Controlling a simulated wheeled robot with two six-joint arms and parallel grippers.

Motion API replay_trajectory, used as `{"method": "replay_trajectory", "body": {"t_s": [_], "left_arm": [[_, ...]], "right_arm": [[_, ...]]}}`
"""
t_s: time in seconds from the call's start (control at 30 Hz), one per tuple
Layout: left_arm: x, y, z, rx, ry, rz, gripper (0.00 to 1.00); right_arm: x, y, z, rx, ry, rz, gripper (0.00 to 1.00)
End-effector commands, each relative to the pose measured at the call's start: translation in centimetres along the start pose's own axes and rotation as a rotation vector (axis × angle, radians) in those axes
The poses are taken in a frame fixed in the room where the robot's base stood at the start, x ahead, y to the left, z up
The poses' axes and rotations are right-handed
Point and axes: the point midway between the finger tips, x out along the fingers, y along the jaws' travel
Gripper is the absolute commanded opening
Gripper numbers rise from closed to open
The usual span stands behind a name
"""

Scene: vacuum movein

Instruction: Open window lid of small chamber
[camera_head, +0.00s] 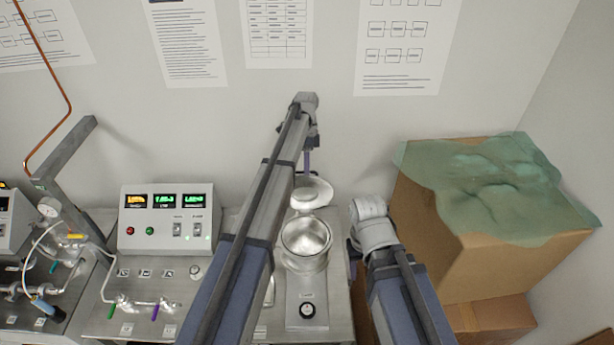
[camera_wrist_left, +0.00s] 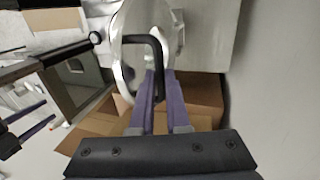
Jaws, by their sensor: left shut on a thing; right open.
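The small chamber (camera_head: 306,262) is a round silver vessel on the bench, and its open top shows the bare metal inside. Its window lid (camera_head: 320,190), a pale round disc, stands raised behind the opening. In the left wrist view the lid (camera_wrist_left: 131,22) is a shiny disc with a black bracket handle (camera_wrist_left: 158,48). My left gripper (camera_head: 307,172) is above the lid, and its purple fingers (camera_wrist_left: 160,75) are shut on the handle. My right gripper (camera_wrist_left: 24,132) is open and empty, to the right of the chamber; in the head view its fingers are mostly hidden behind its wrist.
A control box (camera_head: 166,218) with lit displays stands left of the chamber, with pipes and valves (camera_head: 145,305) in front. Cardboard boxes (camera_head: 465,265) under a green cloth (camera_head: 490,185) stand at the right. The wall is close behind the lid.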

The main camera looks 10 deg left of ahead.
Motion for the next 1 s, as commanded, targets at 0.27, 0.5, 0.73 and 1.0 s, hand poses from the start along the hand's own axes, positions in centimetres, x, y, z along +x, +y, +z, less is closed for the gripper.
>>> {"method": "replay_trajectory", "body": {"t_s": [0.27, 0.5, 0.73, 1.0], "left_arm": [[-0.11, -0.98, -0.07, 0.003, 0.001, 0.048, 0.00], [-0.15, -0.92, -0.06, 0.004, 0.002, 0.053, 0.00], [-0.16, -0.89, -0.06, 0.003, 0.002, 0.053, 0.20], [-0.19, -0.86, -0.04, 0.002, 0.001, 0.054, 0.43]], "right_arm": [[0.53, -0.04, -0.04, -0.003, 0.000, 0.000, 0.50], [0.51, -0.04, -0.04, -0.003, 0.000, 0.000, 0.50], [0.49, -0.04, -0.04, -0.003, 0.000, 0.000, 0.50], [0.46, -0.03, -0.03, -0.003, 0.000, 0.000, 0.50]]}}
